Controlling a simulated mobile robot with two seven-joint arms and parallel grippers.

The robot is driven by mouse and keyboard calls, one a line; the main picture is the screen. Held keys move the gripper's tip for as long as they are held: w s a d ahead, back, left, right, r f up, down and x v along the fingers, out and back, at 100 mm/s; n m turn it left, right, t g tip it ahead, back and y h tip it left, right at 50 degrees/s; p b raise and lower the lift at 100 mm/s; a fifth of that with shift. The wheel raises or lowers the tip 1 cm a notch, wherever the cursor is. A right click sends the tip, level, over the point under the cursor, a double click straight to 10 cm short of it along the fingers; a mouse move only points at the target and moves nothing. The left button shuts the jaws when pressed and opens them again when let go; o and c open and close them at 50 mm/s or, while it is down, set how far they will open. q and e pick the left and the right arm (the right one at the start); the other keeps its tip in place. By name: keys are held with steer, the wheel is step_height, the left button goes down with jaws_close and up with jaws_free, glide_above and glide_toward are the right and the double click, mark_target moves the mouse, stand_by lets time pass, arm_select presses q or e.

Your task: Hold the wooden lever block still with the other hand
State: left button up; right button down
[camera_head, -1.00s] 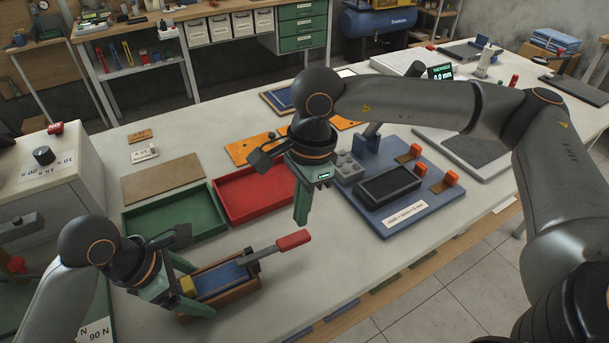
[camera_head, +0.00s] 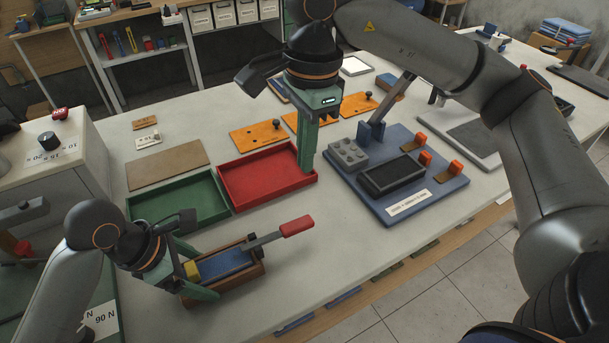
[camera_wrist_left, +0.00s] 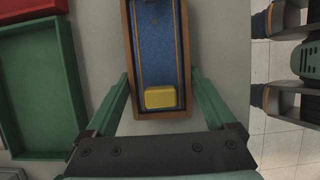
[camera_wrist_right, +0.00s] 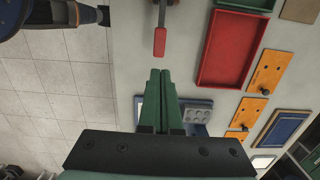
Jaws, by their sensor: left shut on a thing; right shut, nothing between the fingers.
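The wooden lever block (camera_head: 238,281) is an open wooden box with a blue inside and a yellow piece (camera_head: 191,269) at its left end. A metal lever with a red handle (camera_head: 297,226) sticks out to the right. My left gripper (camera_head: 197,268) is shut on the left end of the block, one finger on each long side. The left wrist view shows the fingers on both walls of the wooden block (camera_wrist_left: 130,60). My right gripper (camera_head: 306,170) is shut and empty, pointing down above the table beyond the red handle. The right wrist view shows the red handle (camera_wrist_right: 160,42) apart from its fingertips.
A green tray (camera_head: 205,218) and a red tray (camera_head: 250,207) lie behind the block. A blue base plate (camera_head: 350,195) with grey and orange parts is to the right. A grey control box (camera_head: 45,160) stands at left. The front table edge is close to the block.

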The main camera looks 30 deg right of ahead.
mark_target(301, 222)
steer(key=f, duration=1.3)
steer(key=shift+a+f, duration=0.1)
steer(key=shift+a, duration=0.25)
steer(key=shift+f, duration=0.15)
arm_select(q)
steer(key=shift+s+d, duration=0.1)
arm_select(e)
steer(key=shift+s+f+y, duration=0.1)
steer(key=shift+f+y, duration=0.2)
steer(key=shift+f, duration=0.35)
